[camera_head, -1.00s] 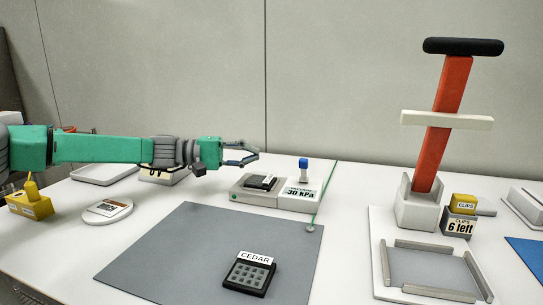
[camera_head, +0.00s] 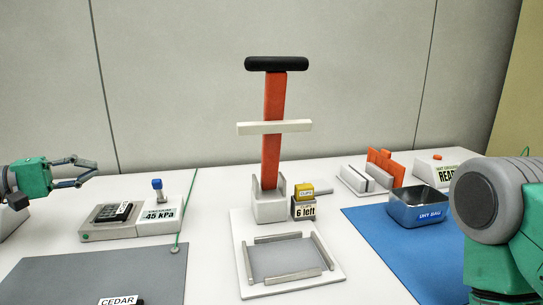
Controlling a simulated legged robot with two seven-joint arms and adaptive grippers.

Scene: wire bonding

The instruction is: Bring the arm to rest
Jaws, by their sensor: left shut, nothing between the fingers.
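My left arm comes in at the left edge, with its green wrist and grey left gripper (camera_head: 92,174) above the table. The gripper's fingertips are together with nothing between them. It hangs up and to the left of the grey vacuum station (camera_head: 108,231), apart from it in the picture. My right arm (camera_head: 500,215) shows only in part at the right edge, and its gripper is out of frame.
The station holds a dark chip and its display (camera_head: 160,213) reads 45 kPa. A grey mat (camera_head: 60,275) carries a CEDAR device.

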